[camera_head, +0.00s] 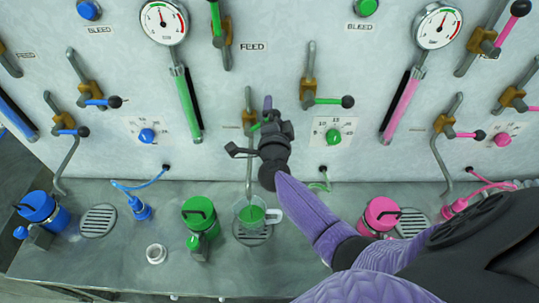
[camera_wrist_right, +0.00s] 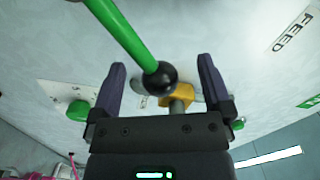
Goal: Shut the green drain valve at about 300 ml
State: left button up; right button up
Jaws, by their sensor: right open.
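The green drain valve is mostly hidden behind my right gripper (camera_head: 258,122) in the head view; a bit of its green lever (camera_head: 254,127) shows there. In the right wrist view, the green lever (camera_wrist_right: 130,38) ends in a black ball knob (camera_wrist_right: 160,78), with a brass valve body (camera_wrist_right: 178,98) behind it. My right gripper (camera_wrist_right: 162,65) is open, with its purple fingers on either side of the knob and a gap visible on both sides. A clear jug (camera_head: 250,214) with green liquid stands under the drain spout (camera_head: 248,185). Its scale is too small to read. My left gripper is out of view.
Another green-levered valve (camera_head: 328,101) is close to the right of my gripper, above a green dial (camera_head: 333,136). A green canister (camera_head: 198,217) stands left of the jug, a pink one (camera_head: 380,214) to the right. A white ring (camera_head: 156,254) lies on the bench.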

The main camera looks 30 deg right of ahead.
dwell(0.3)
notch_tip(320, 180, down, 8)
jog(key=s+d+b, duration=0.1)
jog(key=d+b, duration=0.1)
jog(key=b, duration=0.3)
jog(key=shift+s+r, duration=0.15)
jog(key=shift+r, duration=0.05)
dwell(0.7)
jog(key=shift+d, duration=0.1)
jog(key=shift+a+r+p, duration=0.25)
jog(key=shift+r+p, duration=0.3)
jog(key=shift+r, duration=0.15)
